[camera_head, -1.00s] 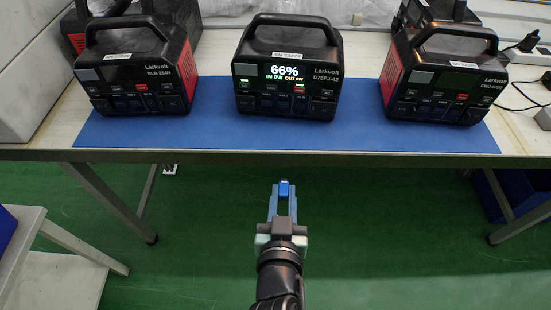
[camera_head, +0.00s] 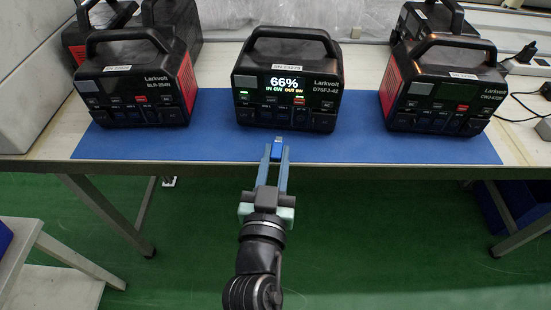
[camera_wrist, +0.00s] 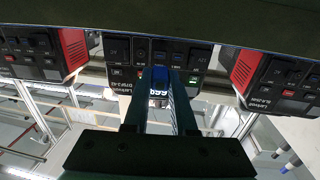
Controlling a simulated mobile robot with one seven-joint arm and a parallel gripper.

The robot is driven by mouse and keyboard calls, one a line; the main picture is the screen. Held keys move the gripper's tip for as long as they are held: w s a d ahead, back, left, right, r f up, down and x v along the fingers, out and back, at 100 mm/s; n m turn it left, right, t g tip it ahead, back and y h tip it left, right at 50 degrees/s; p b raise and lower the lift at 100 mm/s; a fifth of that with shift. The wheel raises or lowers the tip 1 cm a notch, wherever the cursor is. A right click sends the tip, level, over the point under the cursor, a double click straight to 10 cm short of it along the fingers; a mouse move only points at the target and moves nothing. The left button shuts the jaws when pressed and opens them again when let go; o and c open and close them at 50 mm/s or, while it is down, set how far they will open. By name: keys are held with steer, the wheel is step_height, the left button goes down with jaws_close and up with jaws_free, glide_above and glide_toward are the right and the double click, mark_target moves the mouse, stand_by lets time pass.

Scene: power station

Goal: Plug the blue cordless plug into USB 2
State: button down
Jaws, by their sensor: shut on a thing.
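The blue cordless plug (camera_head: 277,151) is between the fingertips of my gripper (camera_head: 276,159), its pale metal end facing away from me. My gripper is shut on it, over the front part of the blue mat. The middle power station (camera_head: 286,82) stands directly ahead with its screen lit at 66%. Its row of ports (camera_head: 284,115) runs along the lower front; the USB 2 label is too small to read. The plug is apart from the ports. In the wrist view the plug (camera_wrist: 157,78) shows between the fingers, in front of the upside-down middle station (camera_wrist: 184,52).
A left power station (camera_head: 134,85) and a right one (camera_head: 440,88) stand on the same blue mat (camera_head: 210,148), both with dark screens. More units stand behind them. The mat before the middle station is clear.

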mark_target(279, 142)
steer(key=shift+w+d+r+p, duration=0.15)
steer(key=shift+w+p, duration=0.2)
steer(key=shift+w, duration=0.85)
steer(key=shift+w+d+f+p, duration=0.1)
steer(key=shift+w+p, duration=0.2)
steer(key=shift+w, duration=0.85)
steer(key=shift+w+b, duration=0.15)
steer(key=shift+b, duration=0.15)
steer(key=shift+w+d, duration=0.1)
steer(key=shift+w, duration=0.2)
steer(key=shift+w, duration=0.3)
steer(key=shift+w, duration=0.15)
steer(key=c, duration=0.7)
jaws_free()
steer(key=shift+o, duration=0.2)
